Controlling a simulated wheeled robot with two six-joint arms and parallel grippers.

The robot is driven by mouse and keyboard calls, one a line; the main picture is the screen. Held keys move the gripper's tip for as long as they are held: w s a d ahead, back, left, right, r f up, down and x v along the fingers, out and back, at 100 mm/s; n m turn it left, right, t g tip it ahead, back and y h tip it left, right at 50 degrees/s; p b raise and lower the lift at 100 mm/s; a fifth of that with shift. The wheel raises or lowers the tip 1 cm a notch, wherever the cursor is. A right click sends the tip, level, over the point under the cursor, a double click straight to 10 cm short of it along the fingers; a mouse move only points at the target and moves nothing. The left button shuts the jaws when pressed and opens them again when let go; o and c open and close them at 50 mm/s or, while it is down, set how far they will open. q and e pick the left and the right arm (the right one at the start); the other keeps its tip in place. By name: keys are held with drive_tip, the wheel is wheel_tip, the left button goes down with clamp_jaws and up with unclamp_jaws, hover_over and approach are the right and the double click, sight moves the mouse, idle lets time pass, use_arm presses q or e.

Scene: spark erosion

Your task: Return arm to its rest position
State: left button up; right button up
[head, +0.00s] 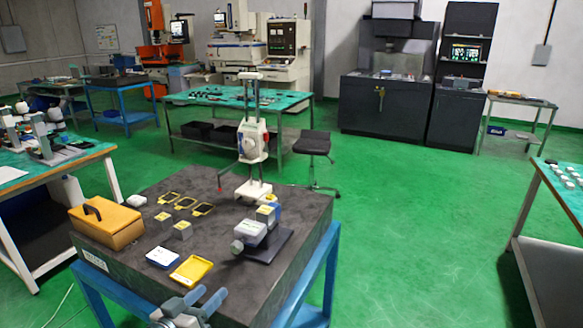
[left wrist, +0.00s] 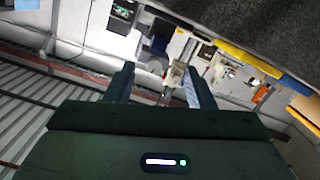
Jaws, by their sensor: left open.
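My left gripper (head: 190,304) is at the bottom of the head view, in front of the near edge of the dark granite table (head: 140,261). Its two blue-grey fingers are apart, with nothing seen between them. In the left wrist view the fingers (left wrist: 160,84) also stand apart and empty, and the room appears tilted. The underside or edge of a dark slab fills the top right there. My right gripper does not show in either view.
A stool (head: 313,143) stands behind.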

use_arm(q)
drive_tip(key=s+a+f+g+y, duration=0.25)
drive_tip(key=s+f+g, duration=0.5)
drive_tip(key=s, duration=0.65)
drive_tip(key=s+a+f+g+y, duration=0.2)
drive_tip(key=s+f+g+y, duration=0.25)
drive_tip(key=s+f, duration=0.75)
wheel_tip(320, 180, down, 26)
drive_tip(key=a+f+g, duration=0.1)
drive_tip(key=a, duration=0.2)
drive_tip(key=s+f+g, duration=0.1)
drive_tip(key=s+f, duration=1.8)
drive_tip(key=f, duration=0.1)
drive_tip(key=shift+s+a+f+h, duration=0.3)
drive_tip(key=shift+a, duration=0.15)
